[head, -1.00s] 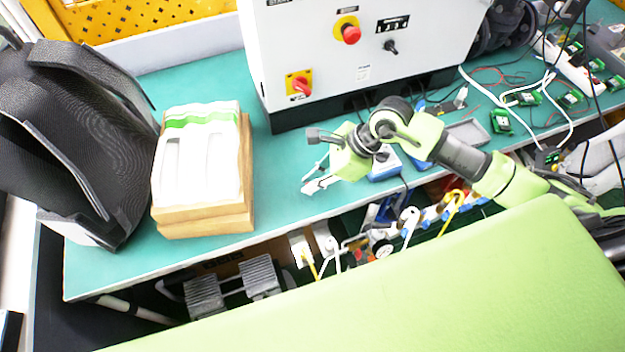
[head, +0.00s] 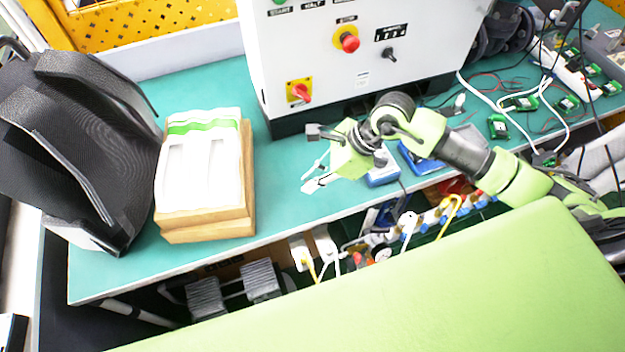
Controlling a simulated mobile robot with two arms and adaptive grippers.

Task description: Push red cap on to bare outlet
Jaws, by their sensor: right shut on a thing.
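My right gripper (head: 313,177) hangs over the front part of the green bench top, left of the blue devices, with its fingers pointing to the left. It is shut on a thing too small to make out. A blue device (head: 384,176) with a pale top lies just right of it, partly behind my arm. A second blue device (head: 424,164) lies further right. I cannot make out the red cap or the bare outlet. My left gripper is not in view.
The white control cabinet (head: 430,60) stands behind the gripper. Green circuit boards (head: 498,126) and cables lie at right. Bench top (head: 285,190) between blocks and gripper is clear.

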